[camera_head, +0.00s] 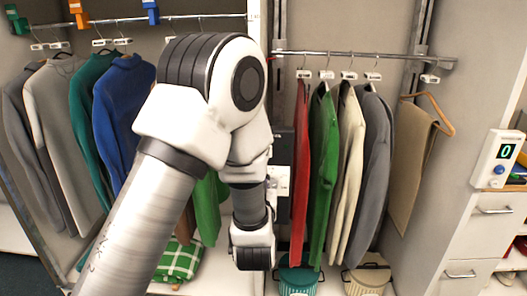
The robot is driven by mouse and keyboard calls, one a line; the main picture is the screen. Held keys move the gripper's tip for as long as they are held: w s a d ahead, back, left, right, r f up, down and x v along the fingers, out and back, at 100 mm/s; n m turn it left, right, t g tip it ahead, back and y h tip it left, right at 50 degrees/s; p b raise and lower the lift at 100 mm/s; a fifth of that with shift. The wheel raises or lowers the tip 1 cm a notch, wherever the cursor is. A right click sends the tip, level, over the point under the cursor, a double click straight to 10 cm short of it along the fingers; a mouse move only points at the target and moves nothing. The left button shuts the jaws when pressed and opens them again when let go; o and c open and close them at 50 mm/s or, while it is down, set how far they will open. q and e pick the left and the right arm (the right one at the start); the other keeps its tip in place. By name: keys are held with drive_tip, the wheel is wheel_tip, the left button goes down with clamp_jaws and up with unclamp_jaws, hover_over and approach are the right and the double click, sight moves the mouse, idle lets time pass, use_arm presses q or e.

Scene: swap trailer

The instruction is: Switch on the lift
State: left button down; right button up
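My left arm rises from the bottom left, bends at the top middle and hangs down in front of the wardrobe. It ends in view at a wrist joint; no gripper fingers show. My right arm and gripper are out of view. The lift itself cannot be told for certain.
Rails with hanging garments fill both bays, including a blue sweater (122,115) and a green one (323,165). A beige cloth (411,150) hangs on a wooden hanger. Lidded baskets (298,280) stand below. White drawers (470,240) are under the control box.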

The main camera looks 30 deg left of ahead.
use_arm(q)
drive_tip(key=p+x, duration=0.2)
drive_tip(key=x, duration=0.6)
drive_tip(key=shift+r, duration=0.1)
drive_tip(key=shift+w+a+r+g+p, duration=0.15)
drive_tip(key=shift+g+p, duration=0.15)
drive_tip(key=shift+p, duration=0.25)
drive_tip(key=shift+w+h, duration=0.1)
drive_tip(key=shift+h, duration=0.2)
